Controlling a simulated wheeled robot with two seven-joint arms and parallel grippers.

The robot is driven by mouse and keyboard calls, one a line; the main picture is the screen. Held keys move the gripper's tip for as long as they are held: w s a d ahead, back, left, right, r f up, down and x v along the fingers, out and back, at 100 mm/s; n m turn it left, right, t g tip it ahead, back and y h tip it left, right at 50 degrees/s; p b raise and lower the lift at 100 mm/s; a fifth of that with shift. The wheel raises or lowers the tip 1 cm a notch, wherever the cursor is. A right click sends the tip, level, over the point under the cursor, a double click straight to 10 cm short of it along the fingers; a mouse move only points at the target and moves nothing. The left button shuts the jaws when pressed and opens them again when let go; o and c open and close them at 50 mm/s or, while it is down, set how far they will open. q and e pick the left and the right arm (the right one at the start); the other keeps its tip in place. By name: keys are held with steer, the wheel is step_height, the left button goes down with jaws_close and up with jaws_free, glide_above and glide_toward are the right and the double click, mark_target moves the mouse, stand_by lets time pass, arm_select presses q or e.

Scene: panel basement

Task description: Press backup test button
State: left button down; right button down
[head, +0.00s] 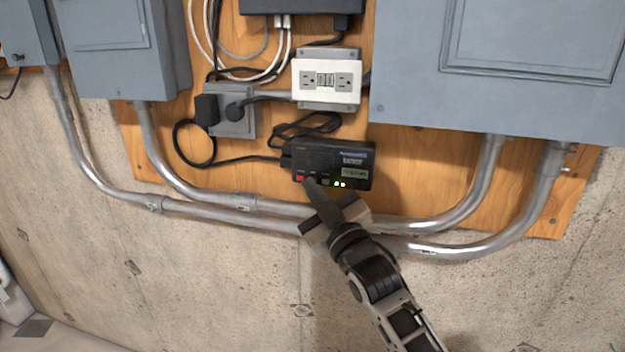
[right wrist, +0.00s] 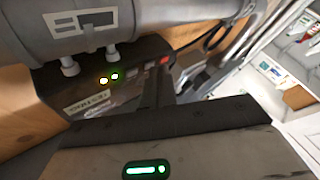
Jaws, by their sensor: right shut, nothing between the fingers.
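I cannot tell whether the tips touch the unit. My left gripper is not in view.
Metal conduits (head: 230,205) run below the unit, close to my right gripper. A white outlet box (head: 326,82) and a grey outlet box with plugs (head: 232,112) sit above. A large grey panel (head: 500,70) stands out at upper right. Black cables loop at left.

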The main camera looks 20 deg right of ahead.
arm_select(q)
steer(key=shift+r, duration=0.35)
arm_select(e)
steer(key=shift+s+a, duration=0.35)
steer(key=shift+s, duration=0.2)
arm_select(q)
steer(key=shift+p, duration=0.3)
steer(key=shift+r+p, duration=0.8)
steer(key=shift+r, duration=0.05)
arm_select(e)
steer(key=s+a, duration=0.1)
steer(key=s, duration=0.1)
steer(key=s+a, duration=0.1)
steer(key=s, duration=0.1)
steer(key=shift+a, duration=0.4)
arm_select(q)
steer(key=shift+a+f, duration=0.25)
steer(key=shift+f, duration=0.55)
arm_select(e)
steer(key=s+f+m+g, duration=0.2)
steer(key=s+f+g, duration=0.3)
steer(key=s+f, duration=0.6)
steer(key=s+f+m+g, duration=0.2)
steer(key=s+f+g, duration=0.4)
steer(key=s+f, duration=0.5)
step_height(320, 180, down, 7)
steer(key=shift+s+a+r+m, duration=0.15)
steer(key=shift+s+a+m, duration=0.2)
steer(key=shift+m, duration=0.05)
